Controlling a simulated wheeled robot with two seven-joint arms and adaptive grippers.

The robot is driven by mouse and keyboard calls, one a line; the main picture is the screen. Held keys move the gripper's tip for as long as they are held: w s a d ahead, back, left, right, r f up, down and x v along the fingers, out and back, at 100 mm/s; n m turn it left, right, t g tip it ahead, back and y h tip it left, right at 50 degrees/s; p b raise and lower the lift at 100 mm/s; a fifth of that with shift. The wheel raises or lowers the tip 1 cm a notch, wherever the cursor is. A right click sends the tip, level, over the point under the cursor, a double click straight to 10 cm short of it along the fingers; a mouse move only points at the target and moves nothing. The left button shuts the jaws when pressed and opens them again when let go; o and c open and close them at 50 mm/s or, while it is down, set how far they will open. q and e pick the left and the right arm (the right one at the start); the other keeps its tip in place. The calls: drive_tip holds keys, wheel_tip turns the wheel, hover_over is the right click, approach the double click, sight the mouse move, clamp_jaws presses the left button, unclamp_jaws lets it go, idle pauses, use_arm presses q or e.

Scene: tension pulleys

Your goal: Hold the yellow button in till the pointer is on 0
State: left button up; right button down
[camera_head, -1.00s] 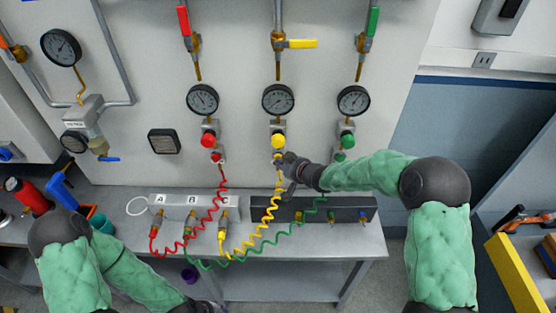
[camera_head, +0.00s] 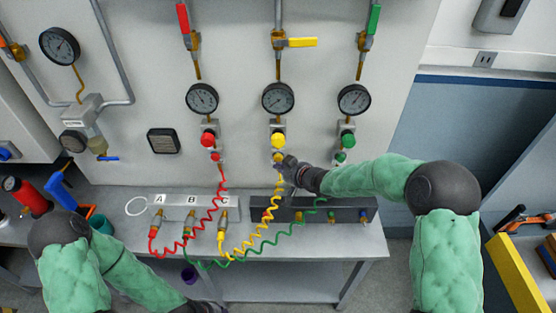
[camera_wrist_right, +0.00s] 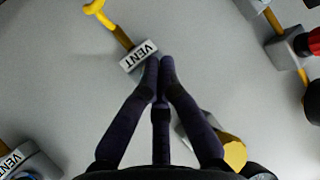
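The yellow button (camera_head: 278,140) is a round knob under the middle gauge (camera_head: 278,98) on the wall panel. The gauge has a dark pointer, too small to read exactly. My right gripper (camera_head: 286,166) is just below and right of the button, apart from it, by the yellow hose's upper end. In the right wrist view my right gripper (camera_wrist_right: 165,62) has its fingertips together, with nothing between them. They overlap the edge of a VENT label (camera_wrist_right: 139,56); contact cannot be told. A yellow knob (camera_wrist_right: 233,153) shows at lower right there. My left gripper is mostly cut off at the bottom edge.
A red button (camera_head: 208,140) and a green button (camera_head: 347,139) sit either side under their own gauges. A yellow-handled valve (camera_head: 302,43) is above the middle gauge.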

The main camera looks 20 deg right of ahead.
drive_tip(key=shift+s, duration=0.1)
drive_tip(key=shift+s+a+b, duration=0.25)
drive_tip(key=shift+s+b, duration=0.05)
drive_tip(key=shift+s, duration=0.5)
drive_tip(key=shift+s+a+b, duration=0.2)
drive_tip(key=shift+s+b, duration=0.05)
drive_tip(key=shift+s, duration=0.5)
drive_tip(key=shift+s+a+b, duration=0.25)
drive_tip(key=shift+s+b, duration=0.05)
drive_tip(key=shift+s, duration=0.5)
